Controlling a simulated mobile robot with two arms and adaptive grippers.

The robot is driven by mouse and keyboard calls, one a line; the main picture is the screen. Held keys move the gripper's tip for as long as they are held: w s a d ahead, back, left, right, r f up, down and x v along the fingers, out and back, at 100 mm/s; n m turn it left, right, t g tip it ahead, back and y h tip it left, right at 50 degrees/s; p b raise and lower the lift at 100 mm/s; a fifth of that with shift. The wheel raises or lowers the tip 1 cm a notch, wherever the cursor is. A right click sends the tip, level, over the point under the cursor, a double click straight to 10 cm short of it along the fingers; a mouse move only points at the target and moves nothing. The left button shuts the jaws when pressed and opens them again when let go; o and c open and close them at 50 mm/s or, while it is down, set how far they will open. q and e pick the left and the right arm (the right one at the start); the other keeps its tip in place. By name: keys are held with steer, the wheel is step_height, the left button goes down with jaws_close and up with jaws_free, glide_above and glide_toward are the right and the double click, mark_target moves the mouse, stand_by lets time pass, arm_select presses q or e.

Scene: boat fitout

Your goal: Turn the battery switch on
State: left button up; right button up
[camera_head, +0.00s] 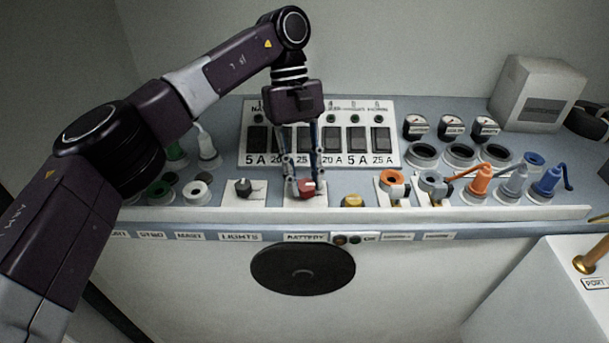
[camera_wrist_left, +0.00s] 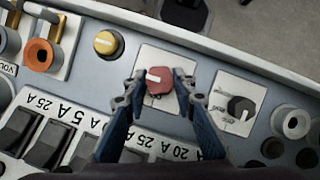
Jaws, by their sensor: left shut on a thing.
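The battery switch is a red rotary knob (camera_head: 307,187) on a white plate above the BATTERY label (camera_head: 305,237). It also shows in the left wrist view (camera_wrist_left: 160,82), with a white pointer mark on top. My left gripper (camera_head: 303,184) reaches down onto the knob from above. In the left wrist view its two blue fingers (camera_wrist_left: 158,88) stand on either side of the red knob and are shut on it. The small lettering on the plate is too small to read. My right gripper is not in view.
A black knob (camera_head: 243,186) on a white plate is left of the red knob, and a yellow button (camera_head: 352,200) is right. A breaker panel (camera_head: 394,150) stands behind the fingers. Orange and blue plugs and sockets fill the right side.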

arm_select(q)
steer(key=o, duration=1.2)
steer(key=shift+c, duration=0.2)
steer(key=shift+r, duration=0.1)
steer(key=v, duration=0.7)
steer(key=shift+w, duration=0.15)
steer(key=shift+r, duration=0.2)
steer(key=shift+f, duration=0.1)
